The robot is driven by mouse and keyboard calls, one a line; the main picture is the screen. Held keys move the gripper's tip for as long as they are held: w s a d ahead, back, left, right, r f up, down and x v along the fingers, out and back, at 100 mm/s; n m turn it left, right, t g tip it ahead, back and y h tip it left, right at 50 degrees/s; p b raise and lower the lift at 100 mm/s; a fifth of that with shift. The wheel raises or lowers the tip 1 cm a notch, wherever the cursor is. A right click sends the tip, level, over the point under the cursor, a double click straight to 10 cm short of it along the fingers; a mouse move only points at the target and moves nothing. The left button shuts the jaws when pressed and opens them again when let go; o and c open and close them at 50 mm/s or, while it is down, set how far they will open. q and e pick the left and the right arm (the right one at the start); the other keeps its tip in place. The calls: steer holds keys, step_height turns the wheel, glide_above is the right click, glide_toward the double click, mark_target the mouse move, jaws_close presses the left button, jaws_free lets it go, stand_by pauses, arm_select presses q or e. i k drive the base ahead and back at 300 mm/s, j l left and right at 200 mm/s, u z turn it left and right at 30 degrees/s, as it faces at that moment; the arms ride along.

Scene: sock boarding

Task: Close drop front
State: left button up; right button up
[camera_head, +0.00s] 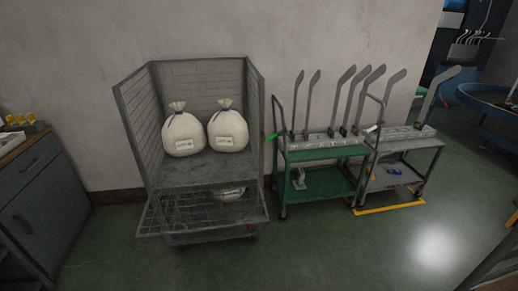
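A grey mesh-sided cage cart (195,172) stands against the wall left of centre. Its back and two side walls are upright, and its front is open above the deck. The mesh drop front (170,218) is folded down and slopes outward below the deck edge. Two tied white sacks, a left one (183,135) and a right one (228,130), stand on the deck at the back. Neither of my grippers is in view.
A green cart (325,153) and a grey cart (407,144) with upright boards stand to the right. Yellow tape (390,208) marks the floor by the grey cart. A grey cabinet (45,205) is at the left. The green floor (330,250) in front is clear.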

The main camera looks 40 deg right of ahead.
mark_target(261, 219)
steer(key=z, duration=0.9)
steer(key=i+l, duration=0.15)
